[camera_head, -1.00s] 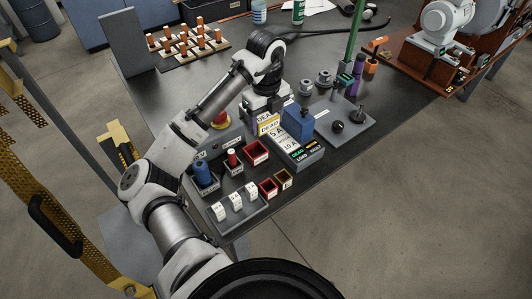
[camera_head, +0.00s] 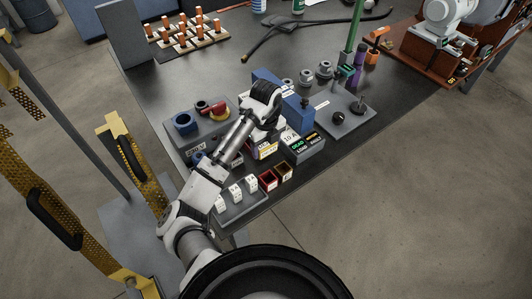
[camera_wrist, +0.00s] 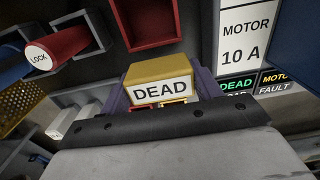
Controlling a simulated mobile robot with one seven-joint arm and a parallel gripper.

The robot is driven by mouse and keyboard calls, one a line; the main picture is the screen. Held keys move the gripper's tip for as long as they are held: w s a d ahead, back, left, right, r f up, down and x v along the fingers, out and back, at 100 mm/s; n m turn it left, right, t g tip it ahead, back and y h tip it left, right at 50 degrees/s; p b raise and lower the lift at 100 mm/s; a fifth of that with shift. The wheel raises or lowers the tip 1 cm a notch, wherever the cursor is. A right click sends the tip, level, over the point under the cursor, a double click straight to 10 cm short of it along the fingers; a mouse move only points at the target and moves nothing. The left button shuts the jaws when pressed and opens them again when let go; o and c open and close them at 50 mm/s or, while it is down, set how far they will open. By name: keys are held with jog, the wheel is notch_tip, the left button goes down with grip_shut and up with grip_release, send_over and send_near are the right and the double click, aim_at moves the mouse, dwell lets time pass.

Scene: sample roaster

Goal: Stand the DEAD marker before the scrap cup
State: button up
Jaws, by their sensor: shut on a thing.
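The DEAD marker, a yellow block with a white DEAD label (camera_wrist: 160,91), is held between the fingers of my gripper (camera_wrist: 161,86). In the head view the gripper (camera_head: 262,142) is low over the front part of the bench, with a yellow and white patch of the marker (camera_head: 265,151) showing beneath it. A red square open cup (camera_wrist: 148,22) lies just beyond the marker in the wrist view. Two small open cups, one red (camera_head: 267,181) and one brown (camera_head: 284,172), stand at the front edge. I cannot read which cup is for scrap. The marker's underside is hidden.
A red LOCK cylinder (camera_wrist: 60,46) is left of the marker. A block of white tags (camera_head: 236,190) stands at the front left, and a blue block (camera_head: 298,114) with a DEAD/LOAD panel (camera_head: 305,144) at the right.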

aim_at(266, 154)
jog(key=shift+f, duration=2.1)
jog(key=shift+f, duration=0.15)
jog(key=o, duration=1)
notch_tip(266, 154, up, 12)
jog(key=shift+r, duration=0.2)
